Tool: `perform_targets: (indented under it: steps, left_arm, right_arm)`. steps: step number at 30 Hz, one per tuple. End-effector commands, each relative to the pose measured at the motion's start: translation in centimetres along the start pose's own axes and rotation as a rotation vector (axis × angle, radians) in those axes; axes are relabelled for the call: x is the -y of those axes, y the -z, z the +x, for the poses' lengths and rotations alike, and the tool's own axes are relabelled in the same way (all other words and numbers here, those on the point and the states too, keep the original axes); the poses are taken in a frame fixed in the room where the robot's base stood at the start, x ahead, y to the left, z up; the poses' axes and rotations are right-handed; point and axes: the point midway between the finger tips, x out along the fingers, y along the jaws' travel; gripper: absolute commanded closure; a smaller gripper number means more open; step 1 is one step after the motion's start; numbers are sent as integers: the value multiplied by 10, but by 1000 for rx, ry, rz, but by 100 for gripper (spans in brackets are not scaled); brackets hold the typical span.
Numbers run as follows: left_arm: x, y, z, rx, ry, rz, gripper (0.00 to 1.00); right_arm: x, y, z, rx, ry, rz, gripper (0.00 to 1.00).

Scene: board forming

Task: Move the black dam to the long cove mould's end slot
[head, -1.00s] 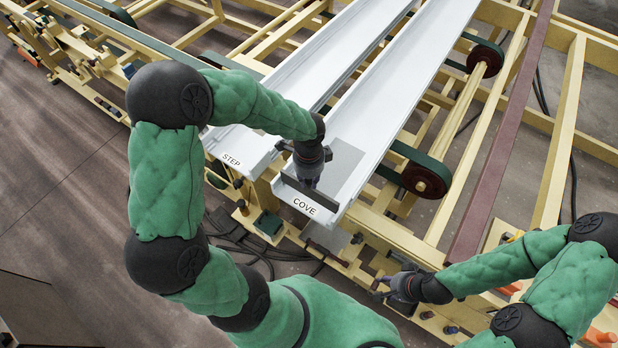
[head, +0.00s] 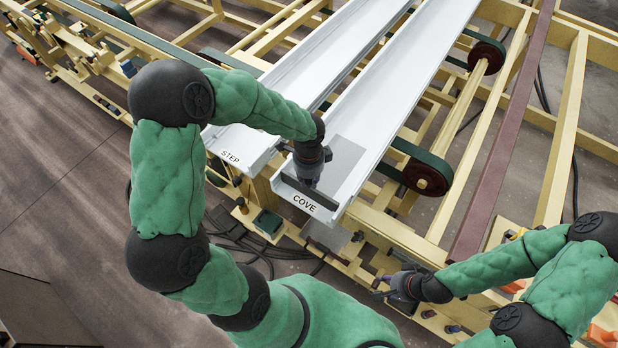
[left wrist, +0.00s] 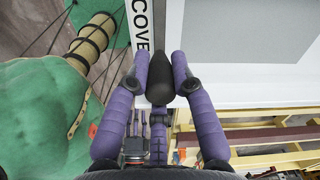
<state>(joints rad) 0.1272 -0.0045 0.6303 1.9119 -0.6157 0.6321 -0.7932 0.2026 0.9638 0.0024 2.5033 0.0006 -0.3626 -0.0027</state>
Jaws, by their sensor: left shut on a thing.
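The black dam (head: 322,199) is a thin dark bar lying across the near end of the long cove mould (head: 392,104), just behind its COVE label. My left gripper (head: 306,180) is above it, pointing down, and shut on the dam's dark rounded grip (left wrist: 160,80), which shows between the purple fingers in the left wrist view. Whether the dam is seated in the end slot or just above it I cannot tell. My right gripper (head: 384,286) is empty, low beside the frame's near edge, too small to judge its opening.
The STEP mould (head: 285,88) lies parallel, close on the left. A grey patch (head: 343,158) covers part of the cove mould's floor near the dam. A belt roller (head: 428,178) stands right of the mould. Yellow frame beams (head: 560,140) surround the moulds.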

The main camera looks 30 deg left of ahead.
Motion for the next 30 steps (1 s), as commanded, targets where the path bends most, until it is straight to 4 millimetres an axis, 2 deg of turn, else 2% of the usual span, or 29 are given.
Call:
perform_targets:
  steps: [12,13,15,26,30]
  left_arm:
    - [0,0,10,0,1,0,100]
    - [0,0,9,0,1,0,68]
    - [0,0,8,0,1,0,48]
    - [0,0,7,0,0,0,48]
    - [1,0,-5,0,4,-1,48]
  right_arm:
    - [-3,0,7,0,0,0,60]
    - [-2,0,7,0,0,0,60]
    - [-2,0,6,0,0,0,60]
    - [-2,0,6,0,0,0,60]
    - [-2,0,6,0,0,0,60]
